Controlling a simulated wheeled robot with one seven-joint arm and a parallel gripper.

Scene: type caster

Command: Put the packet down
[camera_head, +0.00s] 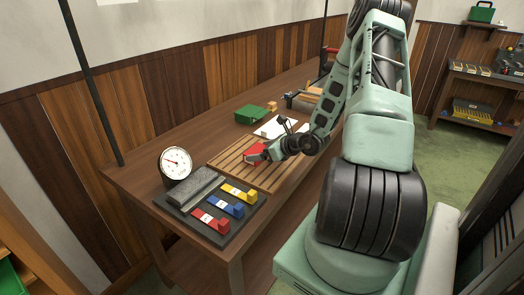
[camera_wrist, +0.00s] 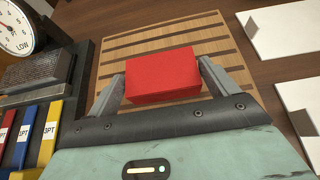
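The packet is a plain red block (camera_wrist: 163,75), seen between the two fingers of my gripper (camera_wrist: 162,82) in the wrist view. The fingers stand at its left and right sides and appear to touch it, so my gripper is shut on it. In the head view the red packet (camera_head: 255,152) shows at the end of my gripper (camera_head: 258,157), over the slatted wooden board (camera_head: 232,170). The board also shows behind the packet in the wrist view (camera_wrist: 120,45). Whether the packet's underside touches the slats cannot be told.
Left of the board are a dark tray (camera_head: 222,238) with red, blue and yellow pieces, a grey block (camera_head: 192,187) and a round dial gauge (camera_head: 176,163). White sheets (camera_head: 275,127) and a green box (camera_head: 250,114) lie beyond the board. Bare slats surround the packet.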

